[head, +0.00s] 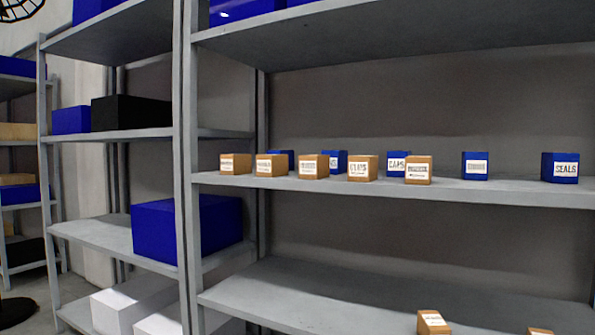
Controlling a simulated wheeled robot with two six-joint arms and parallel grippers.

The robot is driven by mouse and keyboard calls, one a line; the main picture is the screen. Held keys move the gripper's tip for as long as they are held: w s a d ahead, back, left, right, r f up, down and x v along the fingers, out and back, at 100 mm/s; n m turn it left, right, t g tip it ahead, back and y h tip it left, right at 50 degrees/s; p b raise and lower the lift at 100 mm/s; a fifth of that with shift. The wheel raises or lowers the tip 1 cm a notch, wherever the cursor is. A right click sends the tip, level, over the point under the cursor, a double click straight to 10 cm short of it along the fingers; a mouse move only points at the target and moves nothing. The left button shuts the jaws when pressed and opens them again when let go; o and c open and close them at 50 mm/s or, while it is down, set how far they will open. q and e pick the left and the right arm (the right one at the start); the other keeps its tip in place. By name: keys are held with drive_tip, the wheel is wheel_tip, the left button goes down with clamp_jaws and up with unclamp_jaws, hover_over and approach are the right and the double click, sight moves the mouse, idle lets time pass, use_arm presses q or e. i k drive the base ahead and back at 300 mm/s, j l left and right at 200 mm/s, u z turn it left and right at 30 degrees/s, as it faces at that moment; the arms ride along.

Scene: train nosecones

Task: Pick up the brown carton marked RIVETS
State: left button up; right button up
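Several small brown cartons with white labels stand in a front row on the middle shelf (300,186). From left to right they are a first carton (242,160), a second (263,159), a third (308,173), a fourth (354,161) whose label seems to read CLIPS, and a fifth (418,179). Two more brown cartons stand on the lower shelf, one (436,329) near the bottom edge and one (540,331) mostly cut off. Most labels are too small to read, so I cannot tell which carton is marked RIVETS. Neither gripper shows.
Blue boxes stand behind and right of the brown cartons: one marked CAPS (397,154), one with an unreadable label (475,156), and one marked SEALS (565,157). A grey upright post (187,200) stands left of the row. The lower shelf (300,285) is largely bare.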

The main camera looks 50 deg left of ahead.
sight(310, 166)
drive_tip(key=u, duration=1.55)
drive_tip(key=i+u, duration=0.25)
drive_tip(key=i, duration=0.2)
